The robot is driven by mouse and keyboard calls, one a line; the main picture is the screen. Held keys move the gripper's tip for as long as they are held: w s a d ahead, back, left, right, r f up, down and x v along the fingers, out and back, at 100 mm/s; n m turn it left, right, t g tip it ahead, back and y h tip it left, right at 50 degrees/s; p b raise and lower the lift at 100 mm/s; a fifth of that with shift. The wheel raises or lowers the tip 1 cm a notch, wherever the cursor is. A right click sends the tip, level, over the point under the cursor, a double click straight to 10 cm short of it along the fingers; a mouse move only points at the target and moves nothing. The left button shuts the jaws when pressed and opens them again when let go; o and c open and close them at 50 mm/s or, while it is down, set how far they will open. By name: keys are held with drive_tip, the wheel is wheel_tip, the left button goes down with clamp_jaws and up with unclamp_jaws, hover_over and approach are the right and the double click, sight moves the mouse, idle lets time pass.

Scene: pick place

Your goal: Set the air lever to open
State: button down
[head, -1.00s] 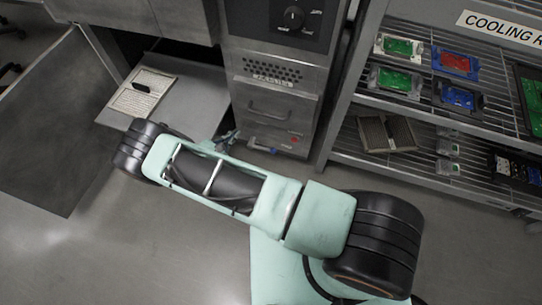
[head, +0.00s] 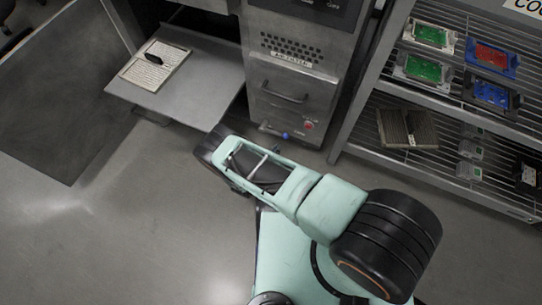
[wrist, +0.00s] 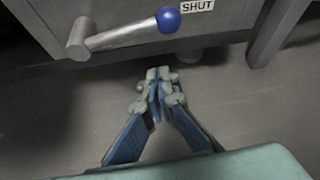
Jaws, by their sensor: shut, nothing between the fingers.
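The air lever (wrist: 125,37) is a silver bar on a round pivot at its left end, with a blue ball knob (wrist: 168,19) at its right end. It points right and slightly up in the wrist view, with the knob beside a label reading SHUT (wrist: 197,5). In the head view the blue knob (head: 285,135) shows low on the grey cabinet front. My gripper (wrist: 158,78) is shut and empty, below the lever in the wrist view and apart from it.
The metal cabinet (head: 305,122) has a handle (head: 284,92) and a red button (head: 309,125) near the lever. A pulled-out shelf (head: 190,85) with a pale panel (head: 150,72) is at left. A wire rack (head: 365,140) with parts stands at right. The floor is clear.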

drive_tip(key=shift+w+d+r, duration=0.1)
drive_tip(key=shift+w+r, duration=0.5)
drive_tip(key=shift+r, duration=0.15)
drive_tip(key=shift+w+d+r, duration=0.1)
drive_tip(key=shift+w+r, duration=0.45)
drive_tip(key=shift+r, duration=0.2)
